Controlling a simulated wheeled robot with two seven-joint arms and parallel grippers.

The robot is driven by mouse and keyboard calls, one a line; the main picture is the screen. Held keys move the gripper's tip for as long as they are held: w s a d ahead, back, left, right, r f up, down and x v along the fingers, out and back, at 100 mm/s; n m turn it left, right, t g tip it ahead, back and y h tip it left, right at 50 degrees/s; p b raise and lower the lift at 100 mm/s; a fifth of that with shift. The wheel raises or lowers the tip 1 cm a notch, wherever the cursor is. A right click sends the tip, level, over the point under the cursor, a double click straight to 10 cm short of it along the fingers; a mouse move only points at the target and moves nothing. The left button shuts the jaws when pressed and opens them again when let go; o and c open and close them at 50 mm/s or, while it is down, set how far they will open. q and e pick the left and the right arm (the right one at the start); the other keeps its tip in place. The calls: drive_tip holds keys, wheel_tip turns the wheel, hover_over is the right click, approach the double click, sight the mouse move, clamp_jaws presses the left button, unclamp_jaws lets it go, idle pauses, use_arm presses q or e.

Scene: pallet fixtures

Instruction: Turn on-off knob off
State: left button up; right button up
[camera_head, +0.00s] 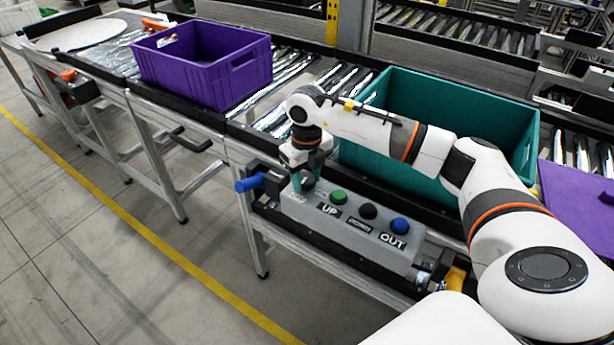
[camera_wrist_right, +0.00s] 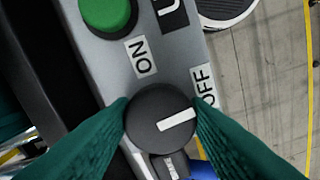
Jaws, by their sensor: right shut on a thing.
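The on-off knob (camera_wrist_right: 150,106) is round and black with a white line. In the right wrist view the line points right and slightly up, on the side of the OFF label (camera_wrist_right: 204,86); the ON label (camera_wrist_right: 142,58) is above the knob. My right gripper (camera_head: 303,180) reaches down onto the left end of the grey control box (camera_head: 350,222). Its two green fingertips (camera_wrist_right: 161,112) press on opposite sides of the knob. In the head view the gripper partly hides the knob. My left gripper is not in view.
A green button (camera_head: 338,196), a black button (camera_head: 368,211) and a blue button (camera_head: 400,226) sit along the box. Behind it, a teal crate (camera_head: 500,118) and a purple crate (camera_head: 190,80) stand on the roller conveyor. The floor in front is clear.

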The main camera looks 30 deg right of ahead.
sight(307, 178)
drive_tip(key=shift+r+m, duration=0.1)
drive_tip(key=shift+m, duration=0.5)
drive_tip(key=shift+w, duration=0.1)
drive_tip(key=o, duration=1)
drive_tip(key=shift+c, duration=0.2)
wheel_tip(307, 178, up, 12)
drive_tip(key=b, duration=0.2)
